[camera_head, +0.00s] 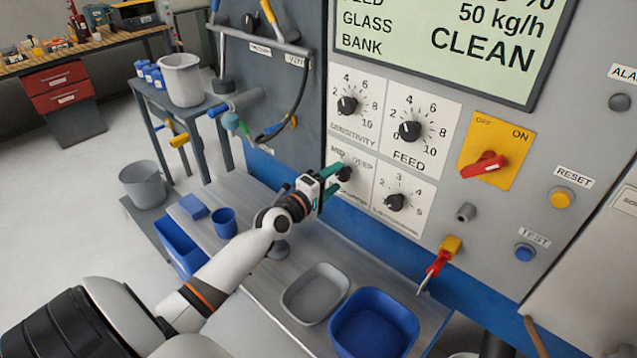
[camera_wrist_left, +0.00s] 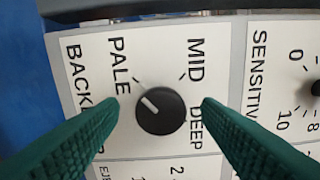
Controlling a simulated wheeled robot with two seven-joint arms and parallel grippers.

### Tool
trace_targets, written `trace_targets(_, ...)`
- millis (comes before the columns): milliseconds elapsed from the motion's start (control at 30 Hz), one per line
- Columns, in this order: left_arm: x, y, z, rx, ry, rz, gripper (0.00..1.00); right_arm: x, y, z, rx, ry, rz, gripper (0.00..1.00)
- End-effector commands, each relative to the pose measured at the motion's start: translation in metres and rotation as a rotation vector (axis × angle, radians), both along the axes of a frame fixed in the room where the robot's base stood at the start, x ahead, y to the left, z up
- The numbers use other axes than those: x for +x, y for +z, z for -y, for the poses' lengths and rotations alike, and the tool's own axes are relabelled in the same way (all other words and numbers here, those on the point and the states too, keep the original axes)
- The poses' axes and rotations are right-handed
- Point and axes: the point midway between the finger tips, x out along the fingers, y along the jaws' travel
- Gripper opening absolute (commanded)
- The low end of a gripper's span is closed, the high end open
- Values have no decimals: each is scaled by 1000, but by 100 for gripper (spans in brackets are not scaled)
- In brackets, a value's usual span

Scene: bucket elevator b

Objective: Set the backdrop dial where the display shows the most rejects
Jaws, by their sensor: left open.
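The backdrop dial (camera_wrist_left: 160,110) is a round black knob on a white plate marked PALE, MID and DEEP. Its white line points up-left in the left wrist view, toward the PALE side. In the head view the dial (camera_head: 344,173) is partly hidden by my gripper. My left gripper (camera_head: 333,182) is open at the dial; in the wrist view its green fingers (camera_wrist_left: 161,102) stand on either side of the knob, with gaps showing. The display (camera_head: 455,45) reads 50 kg/h, GLASS, BANK and CLEAN; its top is cut off, and no reject figure is readable. My right gripper is not in view.
Sensitivity (camera_head: 347,106), feed (camera_head: 410,131) and another numbered knob (camera_head: 394,202) surround the dial closely. A red switch (camera_head: 485,165) on a yellow plate is to the right. Grey (camera_head: 315,293) and blue (camera_head: 374,325) trays sit on the ledge below.

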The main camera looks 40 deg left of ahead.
Motion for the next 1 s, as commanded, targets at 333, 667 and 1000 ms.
trace_targets(333, -70, -5, -5, 1, -1, -4, 58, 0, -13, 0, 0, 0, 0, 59)
trace_targets(667, -108, -2, -8, 0, -1, -2, 58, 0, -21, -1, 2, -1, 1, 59)
trace_targets(1000, -111, 0, -8, 0, -1, 0, 58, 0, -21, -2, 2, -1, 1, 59)
